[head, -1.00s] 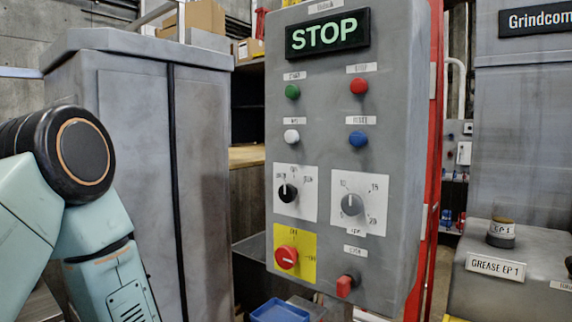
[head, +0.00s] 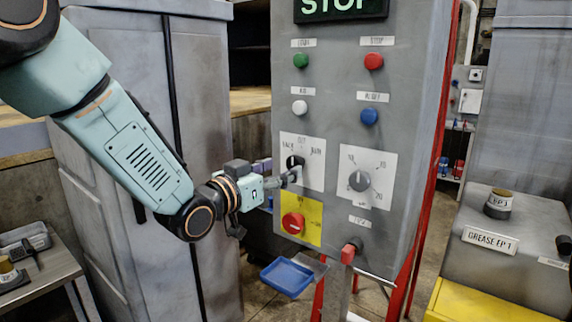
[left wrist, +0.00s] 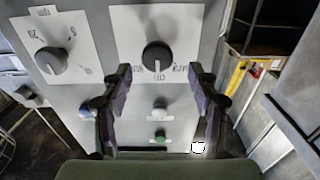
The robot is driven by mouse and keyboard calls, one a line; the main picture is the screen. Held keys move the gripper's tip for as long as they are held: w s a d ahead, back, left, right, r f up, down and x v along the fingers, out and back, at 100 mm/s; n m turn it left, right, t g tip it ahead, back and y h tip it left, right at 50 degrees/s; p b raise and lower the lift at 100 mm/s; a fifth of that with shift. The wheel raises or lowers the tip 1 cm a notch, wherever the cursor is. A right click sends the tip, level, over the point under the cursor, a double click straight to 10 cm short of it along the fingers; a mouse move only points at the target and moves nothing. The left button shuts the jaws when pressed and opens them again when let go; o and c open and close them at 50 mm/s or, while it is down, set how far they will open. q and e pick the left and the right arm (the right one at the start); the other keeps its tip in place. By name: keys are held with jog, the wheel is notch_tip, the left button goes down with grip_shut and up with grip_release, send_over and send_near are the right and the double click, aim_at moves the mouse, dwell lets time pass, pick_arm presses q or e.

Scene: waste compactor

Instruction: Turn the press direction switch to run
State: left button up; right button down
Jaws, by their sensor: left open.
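The press direction switch (head: 294,161) is a black round knob on a white plate, on the left side of the grey control panel (head: 400,120). Its plate has small labels to the left, above and to the right; the right one seems to read RUN. In the head view its pointer looks roughly upright, partly covered by my gripper. My left gripper (head: 293,176) reaches in from the left with its tips in front of the knob. In the left wrist view the knob (left wrist: 157,58) appears upside down, between the open fingers (left wrist: 161,75) and just beyond their tips. My right gripper is not in view.
A grey selector knob (head: 359,181) sits right of the switch. A red knob on a yellow plate (head: 313,212) is below. Green, red, white and blue buttons are above. A red key-like knob (head: 350,252) and a blue tray (head: 287,277) are lower. A grey cabinet (head: 125,50) stands left.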

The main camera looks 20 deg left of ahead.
aim_at(293, 164)
pick_arm(q)
jog(key=shift+w+d, duration=0.2)
jog(key=shift+w, duration=0.35)
jog(key=shift+w+d+r, duration=0.15)
jog(key=shift+w+d, duration=0.35)
jog(key=shift+w, duration=0.05)
jog(key=shift+w+d, duration=0.2)
jog(key=shift+w, duration=0.2)
jog(key=shift+a, duration=0.25)
jog(key=shift+s+a, duration=0.1)
jog(key=shift+c, duration=0.6)
jog(key=shift+s, duration=0.1)
jog(key=shift+c, duration=0.7)
jog(key=shift+d, duration=0.25)
jog(key=c, duration=0.3)
jog(key=shift+a, duration=0.15)
jog(key=c, duration=0.3)
jog(key=shift+c, duration=1.4)
